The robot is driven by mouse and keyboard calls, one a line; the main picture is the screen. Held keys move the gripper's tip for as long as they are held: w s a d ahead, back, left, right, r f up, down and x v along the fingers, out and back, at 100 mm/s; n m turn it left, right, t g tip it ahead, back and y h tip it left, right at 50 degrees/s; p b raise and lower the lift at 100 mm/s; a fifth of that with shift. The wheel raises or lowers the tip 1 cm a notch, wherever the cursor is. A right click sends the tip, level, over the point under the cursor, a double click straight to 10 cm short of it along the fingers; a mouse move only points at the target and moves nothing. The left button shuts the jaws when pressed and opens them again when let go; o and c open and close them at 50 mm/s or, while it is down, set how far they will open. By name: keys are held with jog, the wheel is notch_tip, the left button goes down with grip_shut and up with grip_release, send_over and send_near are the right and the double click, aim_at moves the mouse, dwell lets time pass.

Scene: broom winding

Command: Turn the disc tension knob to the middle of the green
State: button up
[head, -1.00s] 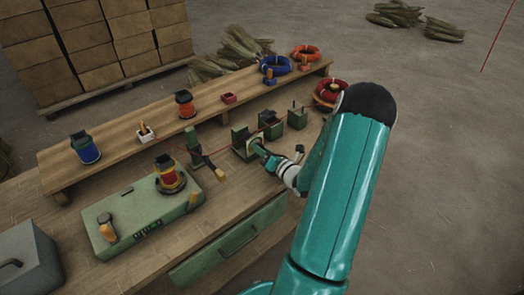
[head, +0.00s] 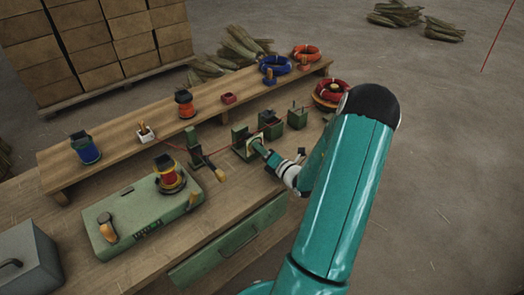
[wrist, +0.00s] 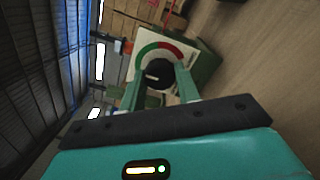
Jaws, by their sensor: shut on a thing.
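The tension unit (head: 240,140) is a small green box with a pale face plate on the bench. In the wrist view its pale plate (wrist: 191,93) carries a curved scale (wrist: 163,47) with red and green parts. The dark round knob (wrist: 158,72) sits at the scale's centre, between my two fingers. My gripper (wrist: 159,82) is shut on the knob, and in the head view my gripper (head: 262,150) reaches the unit's face from the right. I cannot tell which part of the scale the knob points to.
A green winder base (head: 150,215) with an orange-handled crank (head: 107,228) and wound spool (head: 168,177) stands at left. An orange-tipped lever (head: 205,165) stands just left of the unit. A raised shelf (head: 115,152) holds spools and coils behind. Open floor lies at right.

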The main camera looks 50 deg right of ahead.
jog(key=o, duration=1)
jog(key=s, duration=0.4)
jog(key=s+a, duration=0.1)
jog(key=s, duration=0.8)
jog(key=shift+s+a, duration=0.25)
jog(key=shift+s, duration=0.15)
